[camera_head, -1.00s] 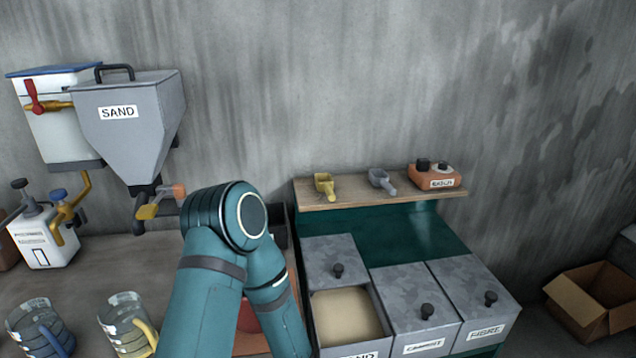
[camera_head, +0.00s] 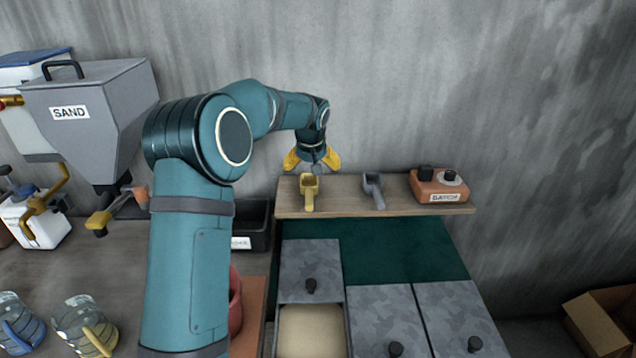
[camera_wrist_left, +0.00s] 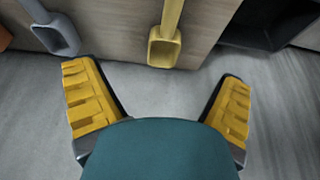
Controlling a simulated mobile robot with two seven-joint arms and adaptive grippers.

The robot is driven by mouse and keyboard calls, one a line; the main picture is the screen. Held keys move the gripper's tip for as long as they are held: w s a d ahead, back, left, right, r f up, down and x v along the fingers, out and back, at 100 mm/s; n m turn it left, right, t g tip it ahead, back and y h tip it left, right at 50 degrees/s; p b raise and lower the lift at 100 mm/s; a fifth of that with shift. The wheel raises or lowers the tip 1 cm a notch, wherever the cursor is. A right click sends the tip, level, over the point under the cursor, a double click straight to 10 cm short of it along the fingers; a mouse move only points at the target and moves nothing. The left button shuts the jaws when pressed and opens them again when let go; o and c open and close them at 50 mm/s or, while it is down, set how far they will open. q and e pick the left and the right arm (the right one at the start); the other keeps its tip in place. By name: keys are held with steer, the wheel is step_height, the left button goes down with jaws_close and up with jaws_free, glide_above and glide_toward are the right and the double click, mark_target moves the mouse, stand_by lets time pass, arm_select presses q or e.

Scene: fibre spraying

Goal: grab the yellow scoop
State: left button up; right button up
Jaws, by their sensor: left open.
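The yellow scoop (camera_head: 309,190) lies on the wooden shelf (camera_head: 340,206), near its left end. Its handle points toward the shelf's front edge. My left gripper (camera_head: 312,160) is just behind and above the scoop at the back of the shelf, with its yellow fingers spread. In the left wrist view the open gripper (camera_wrist_left: 158,105) is empty. The yellow scoop (camera_wrist_left: 164,48) shows there beyond the fingertips, between them and apart from them. My right gripper is in neither view.
A grey scoop (camera_head: 374,188) lies on the shelf to the right, beside an orange batch box (camera_head: 440,185). The grey scoop also shows in the wrist view (camera_wrist_left: 58,36). Lidded bins (camera_head: 385,320) stand below the shelf. A sand hopper (camera_head: 95,115) is at left.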

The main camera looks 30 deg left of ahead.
mark_target(309, 187)
arm_select(q)
steer(key=shift+w+a, duration=0.45)
steer(key=shift+a, duration=0.1)
steer(key=x, duration=0.7)
steer(key=shift+s+a+f, duration=0.1)
steer(key=shift+s+f, duration=0.05)
steer(key=p+x, duration=0.1)
steer(key=x, duration=0.4)
steer(key=shift+a, duration=0.15)
steer(key=c, duration=1.3)
